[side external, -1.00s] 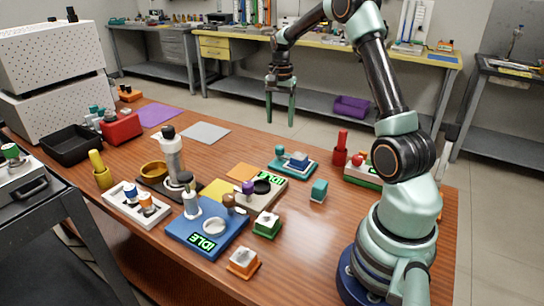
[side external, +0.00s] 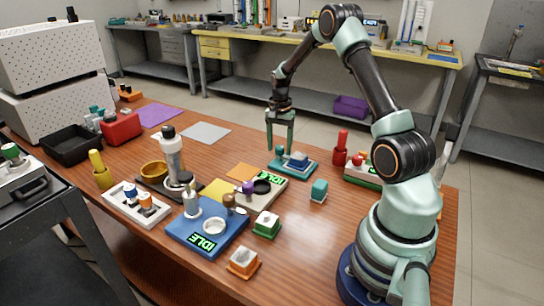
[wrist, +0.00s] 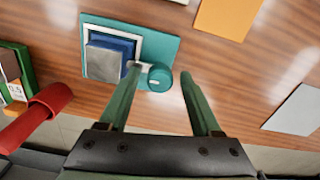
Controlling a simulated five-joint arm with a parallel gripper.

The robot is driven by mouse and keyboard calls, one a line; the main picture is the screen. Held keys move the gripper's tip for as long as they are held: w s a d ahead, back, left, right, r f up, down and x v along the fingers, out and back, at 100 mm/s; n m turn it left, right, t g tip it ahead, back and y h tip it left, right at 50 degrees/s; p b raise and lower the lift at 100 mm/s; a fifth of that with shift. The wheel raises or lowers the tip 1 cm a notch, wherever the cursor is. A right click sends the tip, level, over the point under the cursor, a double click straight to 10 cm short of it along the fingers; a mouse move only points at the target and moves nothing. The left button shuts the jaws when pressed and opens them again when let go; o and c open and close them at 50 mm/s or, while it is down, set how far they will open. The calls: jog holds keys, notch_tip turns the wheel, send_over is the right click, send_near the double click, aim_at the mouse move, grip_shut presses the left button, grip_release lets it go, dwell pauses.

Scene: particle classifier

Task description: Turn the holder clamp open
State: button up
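The teal holder (side external: 306,172) lies flat on the wooden table and also shows in the wrist view (wrist: 172,48). A blue and grey block (wrist: 108,57) sits in its white-edged frame. A round teal clamp knob (wrist: 158,77) with a light lever stands at the holder's edge; it also shows in the side view (side external: 280,150). My gripper (side external: 280,150) is open and points down over the holder. In the wrist view my two fingers (wrist: 160,75) are on either side of the knob, the left one closer to it. I cannot tell whether the left finger touches the lever.
A red post (side external: 340,150) and a green-based box (side external: 362,176) stand right of the holder. A teal cube (side external: 319,190) is in front. An orange sheet (side external: 243,172) and a grey sheet (side external: 206,132) lie flat to the left.

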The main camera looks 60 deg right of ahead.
grip_shut()
jog(key=shift+n, duration=0.4)
jog(key=n, duration=1.2)
jog(key=shift+s+d+n, duration=0.1)
jog(key=shift+n, duration=0.3)
jog(key=shift+r+n, duration=0.1)
jog(key=shift+n, duration=2)
